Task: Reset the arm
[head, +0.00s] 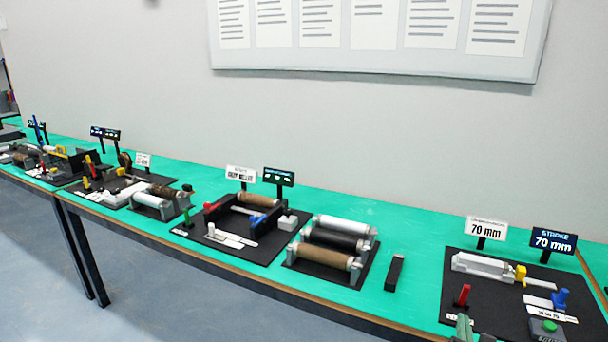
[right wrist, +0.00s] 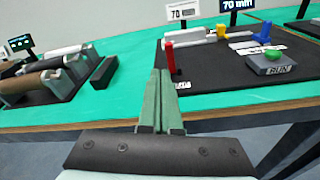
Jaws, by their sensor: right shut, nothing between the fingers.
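My right gripper (head: 464,324) shows at the bottom edge of the head view, low in front of the station with the 70 mm signs. In the right wrist view its two green fingers (right wrist: 160,85) are together, with nothing between them. They point toward the table's front edge and the black station board (right wrist: 205,75). A red lever (right wrist: 170,57) stands just beyond the fingertips in that view; I cannot tell the exact gap. My left gripper is not in view.
The long green table (head: 415,220) carries several stations. A roller rack (head: 325,258) and a small black block (head: 395,273) stand left of the 70 mm board (head: 480,292). That board holds a blue lever (head: 560,299) and a green button (head: 549,326). Floor is open in front.

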